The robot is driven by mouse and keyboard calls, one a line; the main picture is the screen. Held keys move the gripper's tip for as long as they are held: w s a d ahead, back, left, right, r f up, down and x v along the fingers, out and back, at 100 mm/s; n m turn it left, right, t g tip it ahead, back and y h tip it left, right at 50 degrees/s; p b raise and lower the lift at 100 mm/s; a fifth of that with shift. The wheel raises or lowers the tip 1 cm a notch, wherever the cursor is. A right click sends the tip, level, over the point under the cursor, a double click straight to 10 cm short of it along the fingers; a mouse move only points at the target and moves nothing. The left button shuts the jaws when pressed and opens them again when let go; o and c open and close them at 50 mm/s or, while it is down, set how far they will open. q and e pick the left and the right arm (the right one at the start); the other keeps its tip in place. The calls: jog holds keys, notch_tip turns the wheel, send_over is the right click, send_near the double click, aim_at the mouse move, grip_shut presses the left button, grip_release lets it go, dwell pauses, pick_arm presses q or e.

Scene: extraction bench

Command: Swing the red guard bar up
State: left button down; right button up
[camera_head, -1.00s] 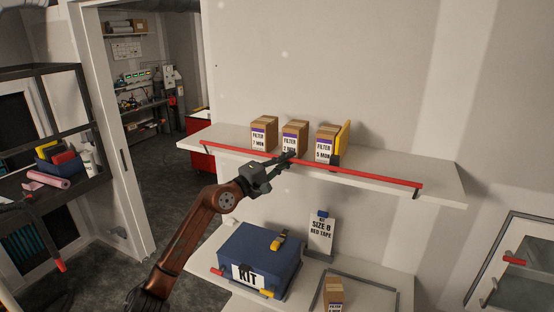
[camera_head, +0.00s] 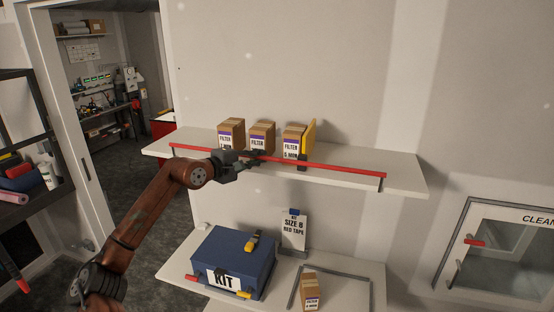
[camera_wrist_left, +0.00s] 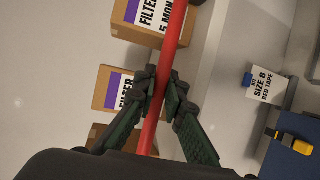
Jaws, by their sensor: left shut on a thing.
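The red guard bar (camera_head: 335,170) runs along the front edge of the upper shelf, low in front of the filter boxes. Its ends sit on small dark brackets. My left gripper (camera_head: 258,158) is shut on the bar near its middle. In the left wrist view the fingers (camera_wrist_left: 163,92) close around the red bar (camera_wrist_left: 172,45) from both sides. My right gripper is not in view.
Filter boxes (camera_head: 231,134) and a yellow upright panel (camera_head: 309,135) stand on the upper shelf (camera_head: 400,177) behind the bar. Below, a blue KIT case (camera_head: 235,258), a SIZE 8 RED TAPE sign (camera_head: 293,233) and another filter box (camera_head: 309,290) stand on a lower shelf.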

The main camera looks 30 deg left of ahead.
pick_arm(q)
jog(key=shift+a, duration=0.1)
jog(key=c, duration=2)
grip_release()
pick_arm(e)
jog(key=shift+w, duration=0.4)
pick_arm(q)
jog(key=shift+o, duration=0.2)
jog(key=v, duration=1.2)
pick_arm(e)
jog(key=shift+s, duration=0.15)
pick_arm(q)
jog(key=shift+w, duration=0.1)
